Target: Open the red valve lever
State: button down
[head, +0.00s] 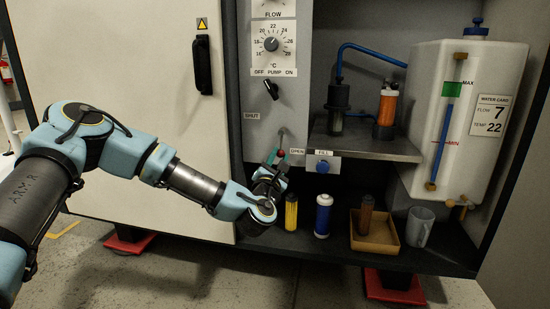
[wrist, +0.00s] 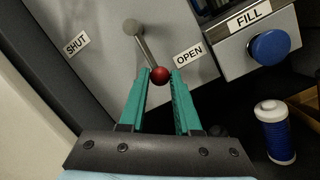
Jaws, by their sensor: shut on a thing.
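The valve lever (wrist: 146,50) is a grey rod with a red ball knob (wrist: 160,75), on a grey panel in the wrist view. The SHUT label (wrist: 77,44) is left of it and the OPEN label (wrist: 188,54) is right of it. The rod slants from its pivot toward the knob, whose end lies nearer the OPEN label. My gripper (wrist: 160,80) has its teal fingers shut on the red knob. In the head view my gripper (head: 272,160) is at the panel beside the OPEN label (head: 297,151), and the lever is partly hidden there.
A blue FILL button (head: 322,166) is right of the lever, under a shelf (head: 370,147). Yellow (head: 291,212) and blue-white (head: 323,215) cartridges, a tan tray (head: 372,238) and a grey mug (head: 420,227) stand below. A white tank (head: 470,120) is at right. The cabinet door (head: 120,60) is at left.

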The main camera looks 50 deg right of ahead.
jog(key=shift+s+d+n, duration=0.1)
jog(key=shift+s+n, duration=0.1)
jog(key=shift+n, duration=0.2)
jog(key=c, duration=0.6)
grip_release()
jog(key=p+v, duration=0.3)
jog(key=v, duration=0.7)
jog(key=shift+s+a, duration=0.25)
jog(key=shift+a, duration=0.1)
